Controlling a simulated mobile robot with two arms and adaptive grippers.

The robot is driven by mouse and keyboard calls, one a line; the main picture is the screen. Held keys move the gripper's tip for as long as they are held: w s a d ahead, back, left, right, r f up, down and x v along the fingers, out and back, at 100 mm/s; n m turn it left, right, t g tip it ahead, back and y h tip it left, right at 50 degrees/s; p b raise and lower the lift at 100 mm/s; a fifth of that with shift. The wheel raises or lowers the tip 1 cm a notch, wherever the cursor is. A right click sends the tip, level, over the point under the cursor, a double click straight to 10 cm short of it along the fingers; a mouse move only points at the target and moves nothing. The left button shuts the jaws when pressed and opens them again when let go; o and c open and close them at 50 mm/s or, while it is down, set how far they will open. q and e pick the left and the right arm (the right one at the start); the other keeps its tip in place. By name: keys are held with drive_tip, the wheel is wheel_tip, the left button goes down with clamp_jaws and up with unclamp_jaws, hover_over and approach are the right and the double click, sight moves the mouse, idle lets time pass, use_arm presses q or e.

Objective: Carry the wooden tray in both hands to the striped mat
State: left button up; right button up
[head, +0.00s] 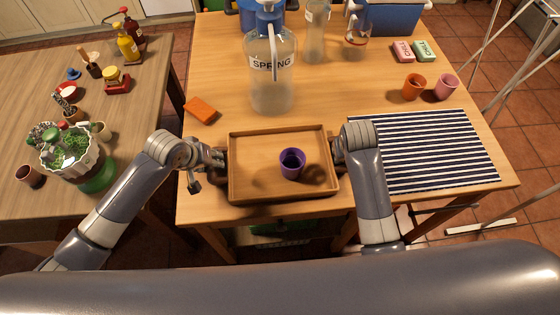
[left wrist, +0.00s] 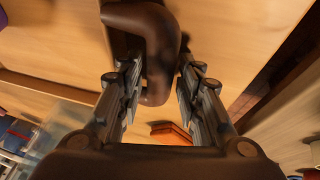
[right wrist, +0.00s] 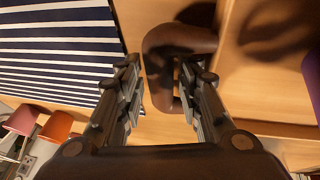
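The wooden tray (head: 283,199) lies on the light wooden table, with a purple cup (head: 291,166) standing upright in it. The striped mat (head: 430,150), dark blue and white, lies flat to the right of the tray. My left gripper (head: 216,160) is at the tray's left end; in the left wrist view its fingers stand apart on either side of a brown handle (left wrist: 164,55). My right gripper (head: 341,148) is at the right end; in the right wrist view its fingers stand apart around the other brown handle (right wrist: 160,60). Small gaps show beside both handles.
An orange block (head: 201,110) and a large glass bottle (head: 272,85) stand behind the tray. Orange (head: 413,87) and pink (head: 446,86) cups stand behind the mat. A side table (head: 130,130) with a plant pot is at left. The mat is bare.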

use_arm(q)
clamp_jaws()
use_arm(e)
clamp_jaws()
use_arm(q)
drive_tip(key=shift+r, duration=0.15)
use_arm(e)
drive_tip(key=shift+r, duration=0.1)
